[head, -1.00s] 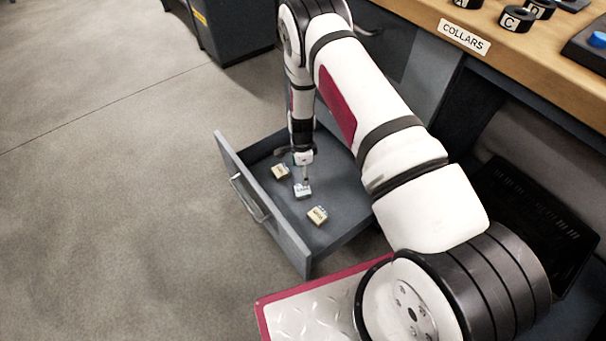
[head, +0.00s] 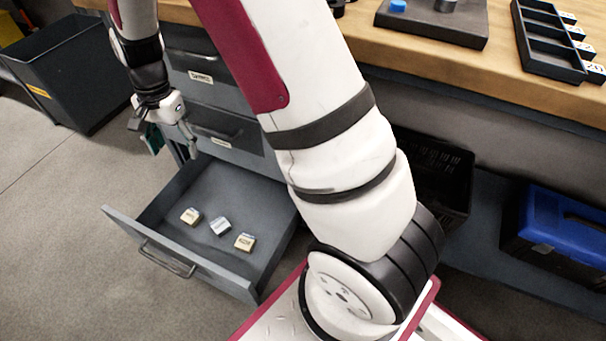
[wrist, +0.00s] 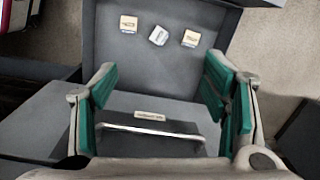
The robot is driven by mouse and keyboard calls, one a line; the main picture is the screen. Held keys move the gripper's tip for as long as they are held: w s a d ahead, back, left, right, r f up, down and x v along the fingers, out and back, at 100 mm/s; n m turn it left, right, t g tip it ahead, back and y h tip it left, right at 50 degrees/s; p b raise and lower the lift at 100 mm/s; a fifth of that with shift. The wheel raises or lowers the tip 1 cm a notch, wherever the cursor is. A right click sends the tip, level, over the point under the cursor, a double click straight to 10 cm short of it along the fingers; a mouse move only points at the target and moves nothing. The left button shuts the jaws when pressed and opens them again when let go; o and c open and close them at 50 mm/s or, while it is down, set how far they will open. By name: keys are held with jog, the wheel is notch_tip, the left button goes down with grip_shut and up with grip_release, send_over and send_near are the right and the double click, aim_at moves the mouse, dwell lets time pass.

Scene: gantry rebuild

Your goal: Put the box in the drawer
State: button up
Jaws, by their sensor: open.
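The drawer (head: 225,264) is pulled open and shows in the wrist view (wrist: 190,77) too. Three small boxes lie apart on its floor: a tan-topped box (head: 191,216), a white-grey box (head: 220,226) in the middle, and another tan-topped box (head: 245,242). The wrist view shows them in a row near the top: a tan one (wrist: 128,24), the white-grey one (wrist: 158,36) and a tan one (wrist: 191,38). My gripper (head: 170,142) is open and empty, raised above the drawer's back left side. Its green-padded fingers (wrist: 160,85) are wide apart.
A closed drawer front with a handle (wrist: 150,131) lies below my fingers in the wrist view. The wooden bench (head: 455,70) carries a dark fixture and a divided tray (head: 545,45). A blue case (head: 560,232) sits under it. A dark bin (head: 65,70) stands far left.

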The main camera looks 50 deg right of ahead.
jog(key=s+r+n, duration=0.6)
jog(key=s+r, duration=1.1)
jog(key=s, duration=0.1)
jog(key=s+d+r+n, duration=0.1)
jog(key=s+n, duration=0.1)
jog(key=s, duration=0.8)
jog(key=s+r+n+h, duration=0.1)
jog(key=s+n, duration=0.2)
jog(key=s, duration=0.6)
jog(key=shift+s+d+r+n, duration=0.3)
jog(key=shift+s+d, duration=0.05)
jog(key=shift+d, duration=0.05)
notch_tip(320, 180, up, 31)
jog(key=t+p, duration=0.4)
jog(key=p, duration=2.5)
jog(key=shift+d, duration=0.3)
